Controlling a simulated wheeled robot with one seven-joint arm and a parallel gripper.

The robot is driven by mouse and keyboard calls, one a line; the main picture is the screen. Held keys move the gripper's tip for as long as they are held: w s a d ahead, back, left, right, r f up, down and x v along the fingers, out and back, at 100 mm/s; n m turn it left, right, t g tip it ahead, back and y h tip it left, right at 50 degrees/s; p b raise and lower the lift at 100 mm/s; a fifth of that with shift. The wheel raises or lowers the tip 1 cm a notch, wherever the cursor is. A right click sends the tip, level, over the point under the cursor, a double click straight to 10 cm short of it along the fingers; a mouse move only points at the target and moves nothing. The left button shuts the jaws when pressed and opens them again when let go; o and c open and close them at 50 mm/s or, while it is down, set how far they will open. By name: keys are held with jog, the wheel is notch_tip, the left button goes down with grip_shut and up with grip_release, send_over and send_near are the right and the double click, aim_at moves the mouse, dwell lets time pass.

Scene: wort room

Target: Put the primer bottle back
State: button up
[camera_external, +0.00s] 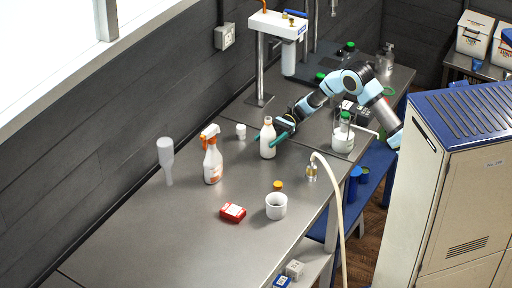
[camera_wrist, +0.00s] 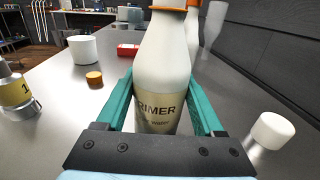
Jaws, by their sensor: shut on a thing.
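The primer bottle (camera_external: 267,140) is a white bottle with a tan label reading "PRIMER". In the wrist view the bottle (camera_wrist: 163,70) stands upright between the two green fingers of my gripper (camera_wrist: 160,105). My gripper (camera_external: 272,137) is shut on the bottle's body. In the external view the bottle is upright at the middle of the steel bench (camera_external: 130,225); I cannot tell whether its base touches the bench.
A spray bottle (camera_external: 213,163) and an upside-down clear bottle (camera_external: 167,160) stand left. A small white container (camera_external: 241,131) is close behind. A white cup (camera_external: 276,206), orange cap (camera_external: 278,185), red box (camera_external: 233,212) and hose fitting (camera_external: 311,172) are in front. The bench's front left is clear.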

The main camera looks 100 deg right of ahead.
jog(key=shift+f+b, duration=0.15)
jog(key=shift+b, duration=0.25)
jog(key=o, duration=1.6)
jog(key=shift+c, duration=0.2)
jog(key=shift+r+p, duration=0.35)
jog(key=shift+p, duration=0.25)
jog(key=b+v, duration=0.1)
jog(key=v, duration=0.1)
jog(key=b+v, duration=0.1)
jog(key=v, duration=0.3)
jog(key=shift+s+d+f+b, duration=0.25)
jog(key=shift+b, duration=0.15)
jog(key=shift+s+d+r, duration=0.1)
jog(key=shift+s+d, duration=0.1)
jog(key=shift+s, duration=0.1)
